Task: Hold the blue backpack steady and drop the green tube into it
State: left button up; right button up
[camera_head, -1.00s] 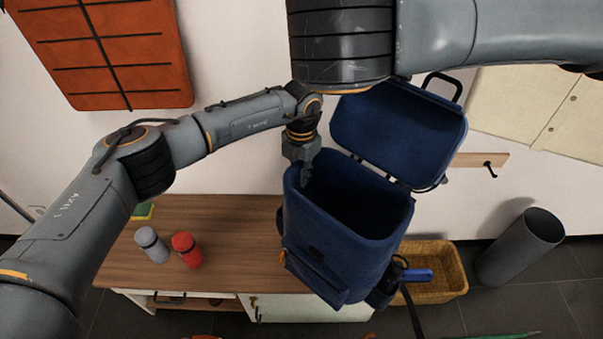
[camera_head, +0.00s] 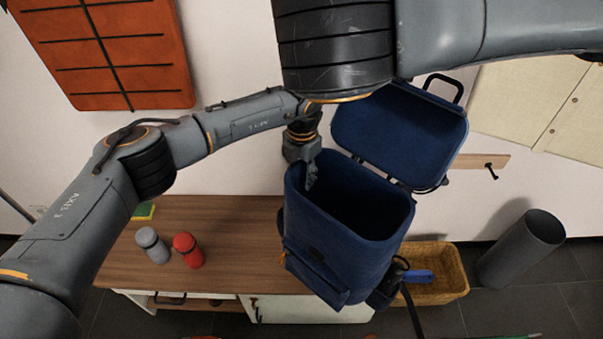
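The blue backpack (camera_head: 340,245) is upright at the right end of the wooden table, its lid (camera_head: 400,130) swung open toward the wall and its mouth facing up. My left gripper (camera_head: 311,180) is at the left rim of the backpack's mouth, with its fingers at the edge of the opening. Whether it is closed on the rim is too small to tell. My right arm crosses the top right of the view, and its gripper is outside the picture. A thin green sliver (camera_head: 522,336) shows at the bottom right edge; I cannot tell if it is the green tube.
A wicker basket (camera_head: 450,284) with a blue item is to the right on the floor. A dark grey cylindrical bin (camera_head: 522,248) stands further right.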

pick_arm(q)
notch_tip(320, 180, up, 12)
dwell(0.4)
